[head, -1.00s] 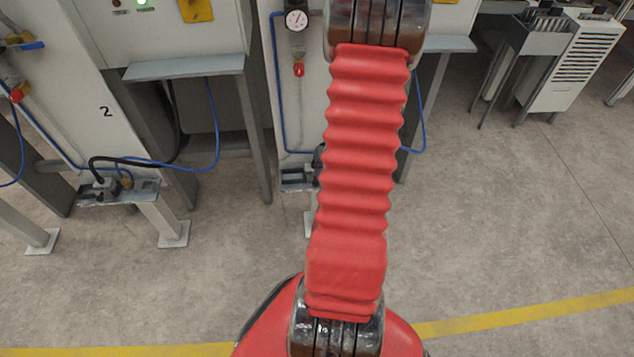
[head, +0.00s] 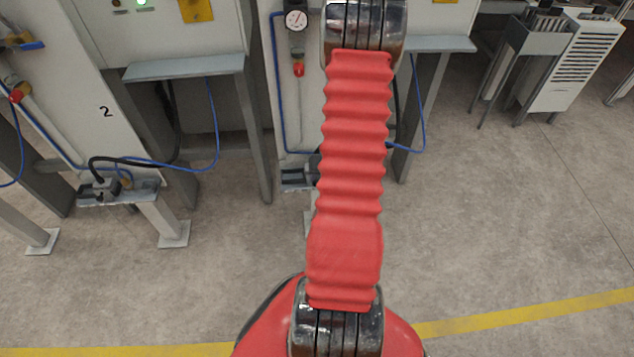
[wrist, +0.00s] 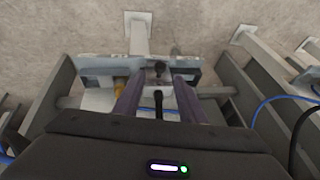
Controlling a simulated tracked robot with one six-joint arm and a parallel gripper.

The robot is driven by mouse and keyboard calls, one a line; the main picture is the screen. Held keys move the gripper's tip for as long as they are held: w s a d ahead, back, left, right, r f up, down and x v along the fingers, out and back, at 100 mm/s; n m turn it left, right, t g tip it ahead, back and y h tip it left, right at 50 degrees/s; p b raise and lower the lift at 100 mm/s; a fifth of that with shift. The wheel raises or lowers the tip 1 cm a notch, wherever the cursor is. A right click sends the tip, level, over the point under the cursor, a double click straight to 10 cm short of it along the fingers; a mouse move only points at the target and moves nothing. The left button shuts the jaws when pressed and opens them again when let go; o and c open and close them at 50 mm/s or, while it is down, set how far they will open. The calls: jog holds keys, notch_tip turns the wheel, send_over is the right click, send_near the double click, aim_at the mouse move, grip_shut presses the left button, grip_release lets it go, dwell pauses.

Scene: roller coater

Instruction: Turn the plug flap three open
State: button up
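In the wrist view, a small bracket (wrist: 95,66) carries a grey plug socket unit with a dark knob-like part (wrist: 159,68) at its middle. I cannot clearly make out the flap or whether it is open. A black cable or plug end (wrist: 158,103) shows between my fingers. My gripper (wrist: 158,80) is open, its two dark purple fingers apart on either side of the socket area; contact cannot be told. In the head view, the bracket (head: 297,178) behind my red arm is mostly hidden, and my gripper is out of sight there.
A similar bracket with a plug (head: 105,188) stands at the left under the panel marked 2. Blue hoses (head: 216,125) hang near the machine legs. A grey ledge (head: 185,68) juts out above. The floor (head: 500,230) at the right is clear.

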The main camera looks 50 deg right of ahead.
jog(key=x, duration=0.7)
jog(key=shift+f, duration=0.15)
